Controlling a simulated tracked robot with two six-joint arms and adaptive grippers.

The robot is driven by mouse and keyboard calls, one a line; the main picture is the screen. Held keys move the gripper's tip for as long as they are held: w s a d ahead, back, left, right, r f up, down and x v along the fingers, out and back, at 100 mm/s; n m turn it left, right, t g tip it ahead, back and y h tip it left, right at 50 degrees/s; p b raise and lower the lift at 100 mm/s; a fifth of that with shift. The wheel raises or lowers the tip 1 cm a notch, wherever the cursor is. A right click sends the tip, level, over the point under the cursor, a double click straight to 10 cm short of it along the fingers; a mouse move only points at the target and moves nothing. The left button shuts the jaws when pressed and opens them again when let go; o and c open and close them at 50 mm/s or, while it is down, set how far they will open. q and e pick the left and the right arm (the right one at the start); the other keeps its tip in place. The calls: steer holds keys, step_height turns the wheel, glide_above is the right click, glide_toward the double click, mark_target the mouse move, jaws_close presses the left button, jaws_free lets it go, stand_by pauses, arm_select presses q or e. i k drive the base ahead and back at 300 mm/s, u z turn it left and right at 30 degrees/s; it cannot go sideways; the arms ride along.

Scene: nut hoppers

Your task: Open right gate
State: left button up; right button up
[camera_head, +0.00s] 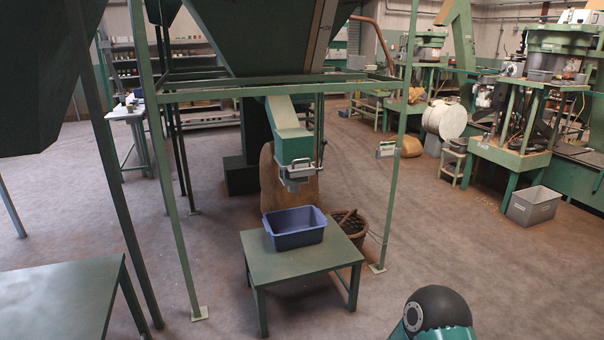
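A green chute (287,125) slopes down from the large dark green hopper (250,35). A grey metal gate (297,176) with a handle-like bar sits at the chute's lower mouth. I cannot tell for certain whether the gate is open or shut. No nuts are seen falling from it. A blue tub (296,243) stands below it on a green table, and its visible inside looks empty. Neither of my grippers is in view. A teal and black rounded link of mine shows at the bottom right, well in front of the table and apart from the gate.
The small green table (262,268) stands under the gate, with a basket (352,234) and a brown sack (275,182) behind. Green frame posts (398,150) flank the chute; the right one bears a small grey box. Another table (60,300) is at lower left.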

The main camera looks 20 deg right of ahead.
mark_target(301, 171)
steer(key=z, duration=0.2)
steer(key=i, duration=0.45)
steer(key=z, duration=0.6)
steer(key=i, duration=1.85)
steer(key=u, duration=0.75)
